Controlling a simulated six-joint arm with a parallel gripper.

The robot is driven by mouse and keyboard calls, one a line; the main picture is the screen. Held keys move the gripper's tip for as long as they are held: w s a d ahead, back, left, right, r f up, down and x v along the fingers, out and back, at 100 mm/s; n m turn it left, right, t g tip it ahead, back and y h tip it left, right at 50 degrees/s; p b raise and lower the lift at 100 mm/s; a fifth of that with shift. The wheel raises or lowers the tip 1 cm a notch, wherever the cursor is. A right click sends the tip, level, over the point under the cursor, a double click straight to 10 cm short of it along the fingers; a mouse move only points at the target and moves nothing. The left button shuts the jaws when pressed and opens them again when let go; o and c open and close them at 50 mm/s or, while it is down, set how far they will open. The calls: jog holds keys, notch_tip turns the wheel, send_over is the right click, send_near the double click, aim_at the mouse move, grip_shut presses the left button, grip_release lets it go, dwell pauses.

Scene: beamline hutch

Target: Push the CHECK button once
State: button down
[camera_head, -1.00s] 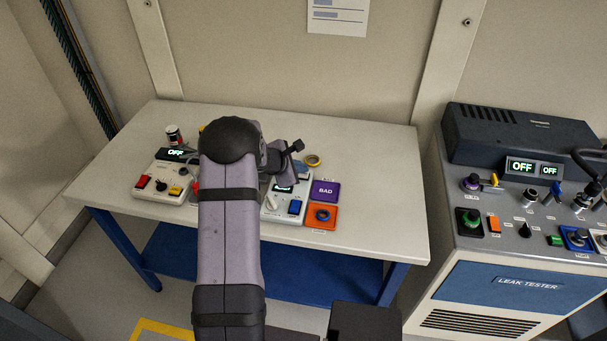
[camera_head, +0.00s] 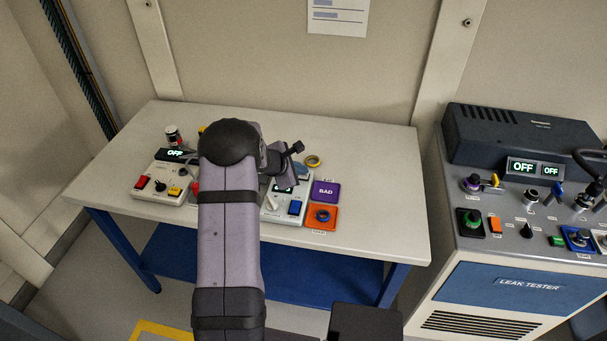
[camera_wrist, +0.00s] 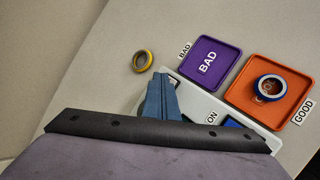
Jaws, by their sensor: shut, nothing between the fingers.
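No CHECK lettering is readable in either view, so I cannot tell which button carries it. A white tester box (camera_head: 271,215) on the table has a lit display and a blue button (camera_head: 295,207). In the wrist view, this box (camera_wrist: 200,101) shows an ON label, and the blue button (camera_wrist: 234,123) is partly covered by my gripper's dark body. My gripper (camera_wrist: 159,80) is shut and empty, its blue-grey fingers over the box's end near the yellow ring. Whether they touch the box cannot be told. In the head view my arm hides part of the box.
A purple BAD tray (camera_head: 325,191) and an orange GOOD tray (camera_head: 320,222) holding a blue-rimmed ring (camera_wrist: 270,88) lie beside the box. A yellow ring (camera_head: 313,161) lies behind. Another control box (camera_head: 160,185) is at left. The leak tester (camera_head: 520,290) stands right.

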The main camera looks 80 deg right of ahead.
aim_at(301, 177)
jog(key=shift+r, duration=0.1)
jog(key=shift+r+p, duration=0.45)
jog(key=shift+r, duration=0.25)
jog(key=shift+r+p, duration=1.85)
jog(key=shift+r, duration=0.7)
